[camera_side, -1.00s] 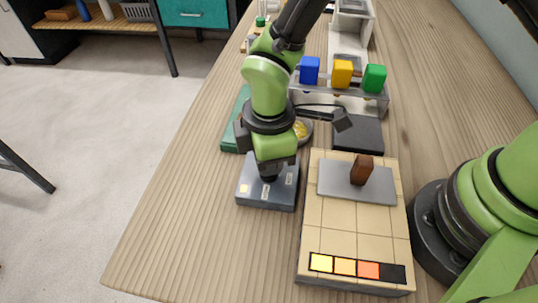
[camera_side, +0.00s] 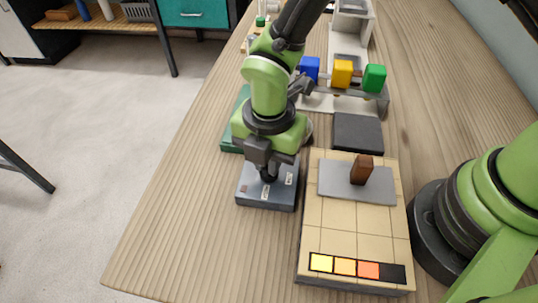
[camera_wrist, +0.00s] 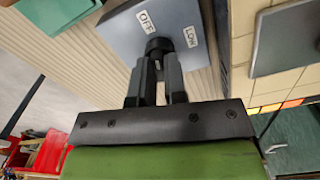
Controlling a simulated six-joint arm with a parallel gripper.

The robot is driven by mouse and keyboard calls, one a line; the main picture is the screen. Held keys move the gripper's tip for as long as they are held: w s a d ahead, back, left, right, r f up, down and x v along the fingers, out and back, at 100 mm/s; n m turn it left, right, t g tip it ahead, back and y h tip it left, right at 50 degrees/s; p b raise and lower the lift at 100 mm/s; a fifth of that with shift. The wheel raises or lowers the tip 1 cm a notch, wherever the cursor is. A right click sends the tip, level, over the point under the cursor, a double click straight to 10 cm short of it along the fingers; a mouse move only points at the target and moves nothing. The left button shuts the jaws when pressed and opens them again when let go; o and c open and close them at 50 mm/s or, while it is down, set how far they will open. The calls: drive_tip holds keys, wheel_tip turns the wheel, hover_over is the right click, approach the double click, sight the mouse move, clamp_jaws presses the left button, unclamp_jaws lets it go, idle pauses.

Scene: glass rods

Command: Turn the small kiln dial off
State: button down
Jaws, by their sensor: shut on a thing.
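The small kiln dial is a black knob (camera_wrist: 158,47) on top of a blue-grey control box (camera_side: 258,199) on the wooden table. My gripper (camera_side: 268,173) points down over the box and is shut on the knob; its two dark fingers (camera_wrist: 156,68) stand on either side of it in the wrist view. White labels OFF (camera_wrist: 146,22) and LOW (camera_wrist: 191,36) show on the box top. The fingers hide much of the knob, and I cannot tell which label it points to. A small square on the box's left (camera_side: 245,189) looks dark reddish.
Right of the box is a beige tiled kiln block (camera_side: 335,235) with a grey lid (camera_side: 335,183), brown handle (camera_side: 361,169) and a yellow-to-black strip (camera_side: 357,268). Behind are a dark pad (camera_side: 358,133), a green board (camera_side: 231,142) and coloured blocks on a rack (camera_side: 341,75). The table in front is clear.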

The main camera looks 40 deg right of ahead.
drive_tip(key=shift+n, duration=1.2)
drive_tip(key=c, duration=1.2)
unclamp_jaws()
drive_tip(key=shift+o, duration=0.2)
wheel_tip(320, 180, up, 10)
